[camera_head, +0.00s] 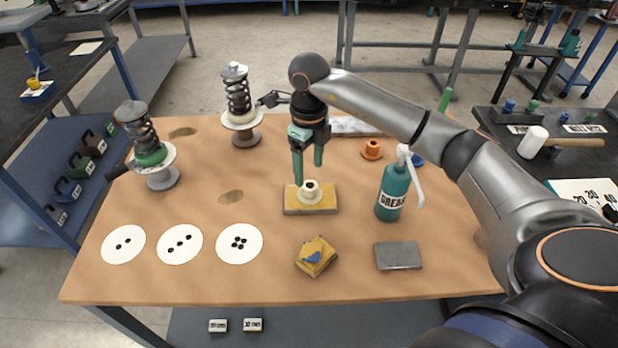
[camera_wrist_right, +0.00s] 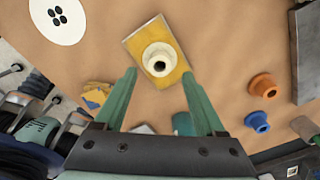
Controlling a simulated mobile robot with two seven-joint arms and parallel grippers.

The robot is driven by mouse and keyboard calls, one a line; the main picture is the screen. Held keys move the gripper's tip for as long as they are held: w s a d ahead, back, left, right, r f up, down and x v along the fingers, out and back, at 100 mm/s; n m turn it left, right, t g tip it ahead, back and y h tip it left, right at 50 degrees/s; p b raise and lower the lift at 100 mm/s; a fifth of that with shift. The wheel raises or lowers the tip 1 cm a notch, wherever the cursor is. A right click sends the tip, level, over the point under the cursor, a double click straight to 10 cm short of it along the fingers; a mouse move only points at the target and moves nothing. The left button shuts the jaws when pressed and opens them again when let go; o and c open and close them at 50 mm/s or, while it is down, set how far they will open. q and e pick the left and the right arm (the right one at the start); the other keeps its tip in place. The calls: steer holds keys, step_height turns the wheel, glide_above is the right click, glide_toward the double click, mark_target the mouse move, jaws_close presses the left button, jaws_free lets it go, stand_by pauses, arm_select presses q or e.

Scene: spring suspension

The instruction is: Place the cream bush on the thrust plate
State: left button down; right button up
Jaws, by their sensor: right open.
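The cream bush (camera_head: 310,192), a flanged ring with a dark bore, sits on a yellow-topped rectangular plate (camera_head: 325,209) near the table's middle. The wrist view also shows the bush (camera_wrist_right: 159,60) on this plate (camera_wrist_right: 135,40). My right gripper (camera_head: 308,172) is just above the bush, pointing down, its green fingers apart and empty. In the wrist view, its fingertips (camera_wrist_right: 159,74) lie to either side of the bush's near edge. A flat grey plate (camera_head: 398,256) lies at the front right. I cannot tell by label which plate is the thrust plate. My left gripper is out of view.
A green grease bottle (camera_head: 391,192) stands right of the bush. An orange bush (camera_head: 372,149) and a blue one (camera_head: 417,160) are behind it. A yellow-and-blue block (camera_head: 316,256) lies in front. Two spring struts (camera_head: 241,110) stand left. White dotted discs (camera_head: 239,243) lie front left.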

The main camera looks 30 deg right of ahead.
mark_target(309, 185)
step_height(309, 185, up, 7)
stand_by(0.3)
stand_by(0.5)
